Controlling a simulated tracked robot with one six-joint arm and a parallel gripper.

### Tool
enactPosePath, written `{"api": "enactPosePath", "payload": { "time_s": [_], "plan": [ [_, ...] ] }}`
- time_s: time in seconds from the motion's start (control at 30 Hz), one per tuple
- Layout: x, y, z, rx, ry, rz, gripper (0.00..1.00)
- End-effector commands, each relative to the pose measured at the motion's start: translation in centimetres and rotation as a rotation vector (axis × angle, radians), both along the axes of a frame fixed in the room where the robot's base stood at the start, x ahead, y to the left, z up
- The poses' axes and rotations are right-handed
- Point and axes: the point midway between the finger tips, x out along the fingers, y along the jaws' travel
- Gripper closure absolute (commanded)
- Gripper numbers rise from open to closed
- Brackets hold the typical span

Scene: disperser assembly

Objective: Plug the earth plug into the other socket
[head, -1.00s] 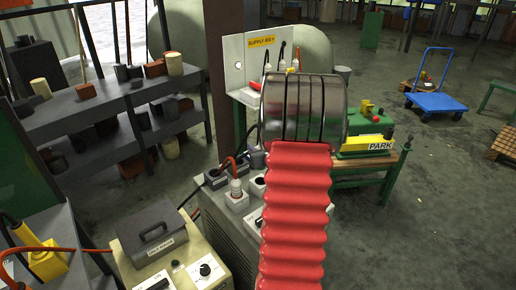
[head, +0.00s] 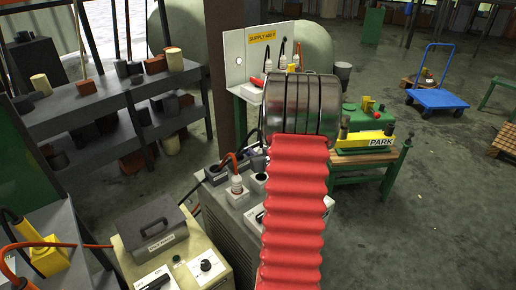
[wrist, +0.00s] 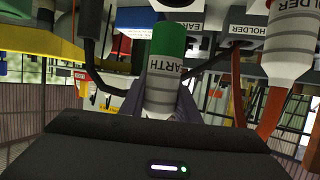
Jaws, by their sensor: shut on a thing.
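The earth plug (wrist: 163,75), with a green end and a pale body marked EARTH, stands upright in the middle of the wrist view. My gripper (wrist: 168,105) is shut around its lower body. A grey socket block marked EARTH (wrist: 184,27) is beside and behind the plug's top; I cannot tell whether they touch. In the head view the gripper and the plug are hidden behind my red arm. A grey cabinet (head: 225,212) with sockets on top is partly hidden by the arm.
In the wrist view, a HOLDER plug (wrist: 292,42) with a red cable hangs close at right, and a dark cable at left. In the head view, a SUPPLY panel (head: 233,65), a PARK bench (head: 372,160) and a beige box (head: 190,262) surround the cabinet. Open floor lies at right.

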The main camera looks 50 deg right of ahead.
Motion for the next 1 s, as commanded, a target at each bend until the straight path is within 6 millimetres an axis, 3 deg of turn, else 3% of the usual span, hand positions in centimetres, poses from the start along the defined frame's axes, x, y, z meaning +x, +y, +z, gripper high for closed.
{"api": "enactPosePath", "payload": {
  "time_s": [0.37,1.0],
  "plan": [
    [0.0,0.0,-2.1,0.000,0.000,0.000,0.99],
    [0.0,0.0,-2.3,-0.001,-0.001,-0.001,0.99]
  ]
}}
